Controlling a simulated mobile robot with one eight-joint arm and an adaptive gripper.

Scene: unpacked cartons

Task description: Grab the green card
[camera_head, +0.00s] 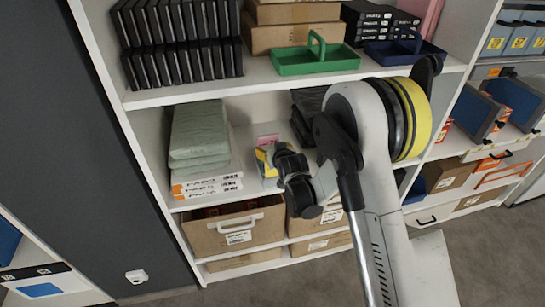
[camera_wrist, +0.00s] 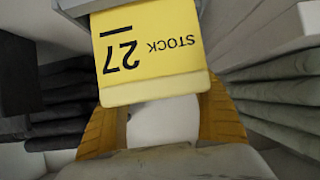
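No green card shows in either view. A yellow card-like piece marked "STOCK 27" (camera_wrist: 150,50) fills the top middle of the wrist view, upside down, with a pale near edge. My gripper (camera_wrist: 168,100) has its two orange-yellow fingers spread apart just behind that near edge, which hides the left fingertip. I cannot tell whether the fingers touch the piece. In the head view my gripper (camera_head: 268,160) reaches into the middle shelf, where a small pink item (camera_head: 268,139) stands just behind it. The yellow there is small and partly hidden by my wrist.
A pale green folded stack (camera_head: 200,135) lies left of my gripper on white boxes (camera_head: 210,188); dark folded stacks (camera_head: 308,105) lie to the right. Above are a green tray (camera_head: 312,62) and a blue tray (camera_head: 405,50). Cardboard boxes (camera_head: 235,228) stand below.

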